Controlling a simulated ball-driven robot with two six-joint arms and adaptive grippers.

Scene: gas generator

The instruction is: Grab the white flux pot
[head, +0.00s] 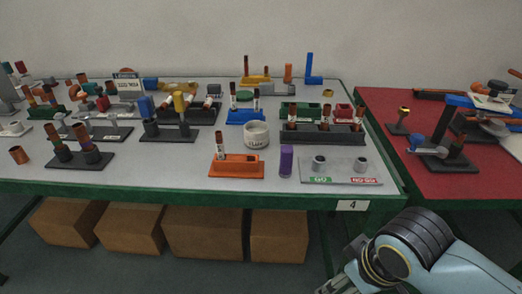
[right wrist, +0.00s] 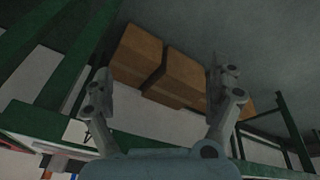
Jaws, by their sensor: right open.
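The white flux pot (head: 256,140) is a short round cup with dark lettering. It stands upright on the grey table (head: 180,181), in the middle of the head view, behind an orange block stand (head: 236,171). My right gripper (right wrist: 163,88) is open and empty in the right wrist view, its two fingers wide apart. In the head view my right arm enters at the bottom right, in front of the table edge, well away from the pot. The gripper is partly cut off there by the lower edge. The pot does not show in the right wrist view. My left gripper is not in view.
A purple cylinder (head: 286,161) and a grey GO/NO-GO plate (head: 341,171) stand right of the pot. A blue stand (head: 246,117) is close behind it. The green table rim (head: 180,197) and cardboard boxes (head: 202,229) below lie near my right arm.

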